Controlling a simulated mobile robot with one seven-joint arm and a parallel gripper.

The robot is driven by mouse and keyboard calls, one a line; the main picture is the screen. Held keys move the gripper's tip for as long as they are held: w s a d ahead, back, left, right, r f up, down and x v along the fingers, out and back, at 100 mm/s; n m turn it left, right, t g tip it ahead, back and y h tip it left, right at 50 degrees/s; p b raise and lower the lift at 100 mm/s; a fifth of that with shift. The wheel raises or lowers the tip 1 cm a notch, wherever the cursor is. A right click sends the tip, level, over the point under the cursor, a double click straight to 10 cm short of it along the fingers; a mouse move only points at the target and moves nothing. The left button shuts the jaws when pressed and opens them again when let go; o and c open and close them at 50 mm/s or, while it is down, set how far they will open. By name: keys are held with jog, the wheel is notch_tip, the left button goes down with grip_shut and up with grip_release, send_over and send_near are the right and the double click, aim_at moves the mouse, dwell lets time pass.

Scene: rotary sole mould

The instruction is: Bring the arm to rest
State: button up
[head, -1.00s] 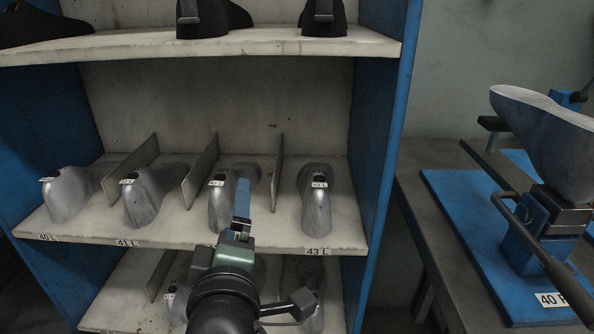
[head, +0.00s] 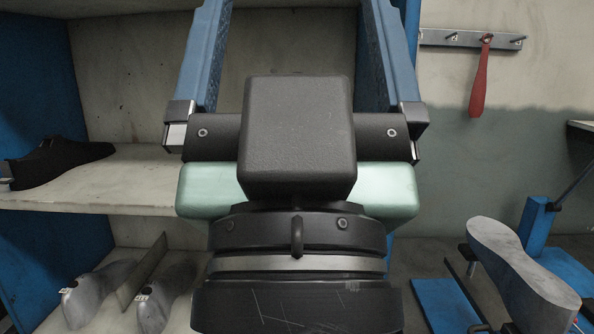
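My gripper (head: 292,60) is large and close in the head view, pointing up in front of the shelf unit. Its two blue fingers stand wide apart, and nothing shows between them except the shelf's back wall. Its black and pale green body and my wrist hide the middle of the shelves. The fingertips run up to the top edge of the picture.
The blue-sided shelf unit (head: 35,95) stands behind. A black shoe (head: 60,160) lies on its upper shelf, with grey lasts (head: 95,292) below. At right are a grey last (head: 522,275) above a blue plate (head: 445,305) and a red tool (head: 480,80) on a wall rack.

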notch_tip(320, 180, up, 15)
jog(key=p, duration=1.2)
jog(key=shift+p, duration=0.35)
